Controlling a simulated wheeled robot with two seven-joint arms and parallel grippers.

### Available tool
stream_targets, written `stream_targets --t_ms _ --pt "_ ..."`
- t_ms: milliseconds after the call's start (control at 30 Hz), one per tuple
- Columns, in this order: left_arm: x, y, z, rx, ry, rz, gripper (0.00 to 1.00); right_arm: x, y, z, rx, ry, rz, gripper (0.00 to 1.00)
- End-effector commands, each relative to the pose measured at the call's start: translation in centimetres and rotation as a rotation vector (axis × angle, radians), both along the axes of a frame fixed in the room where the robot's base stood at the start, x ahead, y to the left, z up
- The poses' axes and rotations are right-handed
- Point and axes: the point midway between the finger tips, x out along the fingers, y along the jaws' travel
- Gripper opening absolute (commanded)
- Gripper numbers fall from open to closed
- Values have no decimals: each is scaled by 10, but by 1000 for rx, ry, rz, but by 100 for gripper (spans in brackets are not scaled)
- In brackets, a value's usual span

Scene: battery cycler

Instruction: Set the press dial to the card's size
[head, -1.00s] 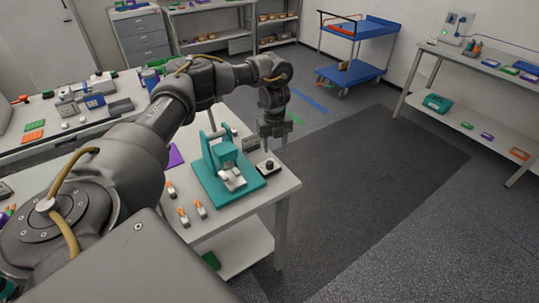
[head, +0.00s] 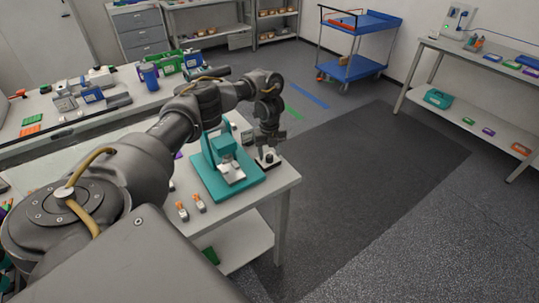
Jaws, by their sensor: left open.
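The teal press (head: 210,184) stands near the right end of the light table, with a pale metal part on its base. A small dial with a black knob (head: 268,158) sits beside it near the table's edge. My left gripper (head: 268,149) points down right at the knob, its fingers open around or just above it; I cannot tell whether they touch it. A small dark-framed card or display (head: 247,137) stands behind the press, partly hidden by my arm; its writing is too small to read. My right gripper is not in view.
Two small grey pieces with orange tops (head: 199,203) lie on the table in front of the press. A longer bench (head: 60,135) with tools runs behind my arm. A blue cart (head: 352,66) stands at the back. The floor to the right is clear.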

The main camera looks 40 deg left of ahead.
Motion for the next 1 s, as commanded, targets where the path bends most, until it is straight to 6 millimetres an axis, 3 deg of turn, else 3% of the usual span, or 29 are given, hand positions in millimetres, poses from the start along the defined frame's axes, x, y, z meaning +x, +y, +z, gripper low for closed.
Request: stream_targets --t_ms 367,733,1000 --pt "0 0 -7 0 0 0 48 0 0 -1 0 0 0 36" --pt "0 0 -7 0 0 1 4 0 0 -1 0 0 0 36" --pt "0 0 -6 -1 1 32 4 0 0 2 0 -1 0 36"
